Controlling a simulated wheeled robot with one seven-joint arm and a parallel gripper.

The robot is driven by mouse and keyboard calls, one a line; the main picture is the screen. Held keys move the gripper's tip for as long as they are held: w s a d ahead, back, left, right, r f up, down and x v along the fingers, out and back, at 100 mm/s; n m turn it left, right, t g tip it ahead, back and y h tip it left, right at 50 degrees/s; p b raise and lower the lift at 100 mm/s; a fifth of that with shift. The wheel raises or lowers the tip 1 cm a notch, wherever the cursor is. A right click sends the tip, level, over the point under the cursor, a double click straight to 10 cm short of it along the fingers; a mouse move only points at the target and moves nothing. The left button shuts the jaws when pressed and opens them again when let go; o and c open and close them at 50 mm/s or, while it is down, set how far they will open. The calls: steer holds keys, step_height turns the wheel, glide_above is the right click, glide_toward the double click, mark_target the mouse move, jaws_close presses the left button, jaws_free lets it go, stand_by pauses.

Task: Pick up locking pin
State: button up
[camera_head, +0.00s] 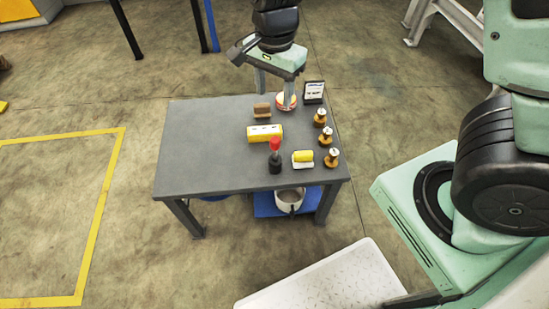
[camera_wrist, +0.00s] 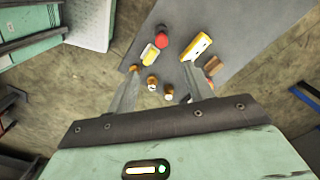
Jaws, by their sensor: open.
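Three small orange-brown pieces with pale metal tops stand along the table's right side: a far one (camera_head: 320,117), a middle one (camera_head: 326,136) and a near one (camera_head: 332,158). They look most like locking pins, but I cannot tell for certain. Two of them show clearly between my fingers in the wrist view, one (camera_wrist: 152,83) and another (camera_wrist: 168,94); the third is beside the left fingertip. My gripper (camera_head: 275,98) is open and empty above the table's far edge, left of the far piece. It also shows in the wrist view (camera_wrist: 160,68).
The table's left half is clear.

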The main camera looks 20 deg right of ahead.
steer(key=b, duration=0.4)
glide_above(275, 140)
steer(key=shift+m, duration=0.4)
step_height(275, 140, down, 12)
steer(key=shift+w+d+f, duration=0.1)
steer(key=shift+w+d, duration=0.05)
steer(key=shift+f+b, duration=1.35)
steer(key=shift+f, duration=1.7)
steer(key=shift+r, duration=0.1)
steer(key=c, duration=1.1)
